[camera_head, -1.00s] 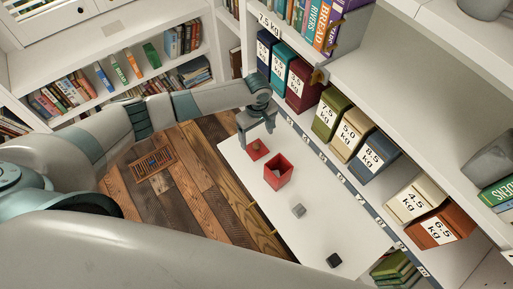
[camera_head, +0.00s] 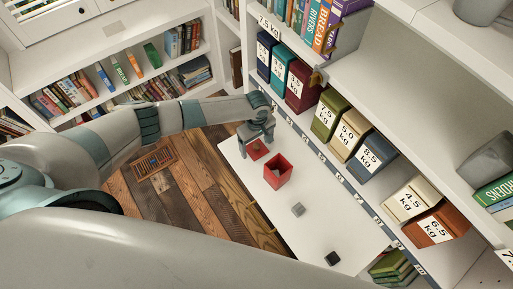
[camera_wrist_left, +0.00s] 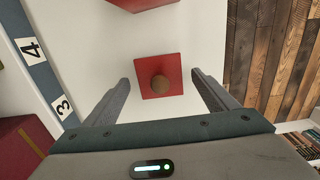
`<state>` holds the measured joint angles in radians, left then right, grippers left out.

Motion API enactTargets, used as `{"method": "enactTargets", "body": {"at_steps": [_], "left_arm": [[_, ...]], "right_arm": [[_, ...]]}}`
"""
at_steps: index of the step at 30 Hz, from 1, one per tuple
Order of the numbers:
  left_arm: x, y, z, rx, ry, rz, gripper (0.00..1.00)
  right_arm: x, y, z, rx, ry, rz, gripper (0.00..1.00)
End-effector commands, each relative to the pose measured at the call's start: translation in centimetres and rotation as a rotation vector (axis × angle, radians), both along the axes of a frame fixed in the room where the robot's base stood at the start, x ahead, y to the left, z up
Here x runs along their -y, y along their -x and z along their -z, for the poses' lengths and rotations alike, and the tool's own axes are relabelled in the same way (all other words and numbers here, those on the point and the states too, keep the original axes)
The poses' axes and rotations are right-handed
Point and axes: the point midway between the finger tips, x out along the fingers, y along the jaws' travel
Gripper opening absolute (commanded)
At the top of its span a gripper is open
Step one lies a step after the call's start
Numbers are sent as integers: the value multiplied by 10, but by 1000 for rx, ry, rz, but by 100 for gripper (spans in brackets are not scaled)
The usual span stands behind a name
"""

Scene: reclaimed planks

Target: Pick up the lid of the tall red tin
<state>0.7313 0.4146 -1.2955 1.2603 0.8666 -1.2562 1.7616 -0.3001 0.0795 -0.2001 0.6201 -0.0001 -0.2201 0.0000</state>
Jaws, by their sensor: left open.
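The red lid (camera_head: 256,154) lies flat on the white table, beside the tall red tin (camera_head: 278,172), which stands open with its inside showing. In the left wrist view the lid (camera_wrist_left: 160,76) is a red square with a round brown knob (camera_wrist_left: 160,84) in its middle. My left gripper (camera_head: 256,147) is open above the lid, its fingers on either side of the knob in the wrist view, apart from it. The tin's edge (camera_wrist_left: 142,3) shows at the top of that view. My right gripper is not in view.
A grey cube (camera_head: 298,209) and a dark cube (camera_head: 333,258) lie on the white table (camera_head: 330,225). A shelf with several labelled weight boxes (camera_head: 350,135) runs along the right side. Wooden floor (camera_head: 190,180) lies left of the table.

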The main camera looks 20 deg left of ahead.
Motion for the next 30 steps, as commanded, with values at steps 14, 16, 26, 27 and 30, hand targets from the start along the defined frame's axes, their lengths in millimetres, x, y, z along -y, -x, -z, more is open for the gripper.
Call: {"method": "enactTargets", "body": {"at_steps": [14,16,26,27,30], "left_arm": [[0,0,4,1,1,1,80],[0,0,4,1,1,1,80],[0,0,3,1,0,1,31],[0,0,3,1,0,1,31],[0,0,3,1,1,1,31]], "right_arm": [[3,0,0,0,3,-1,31],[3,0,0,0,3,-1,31],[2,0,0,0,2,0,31],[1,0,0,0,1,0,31],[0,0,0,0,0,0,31]]}}
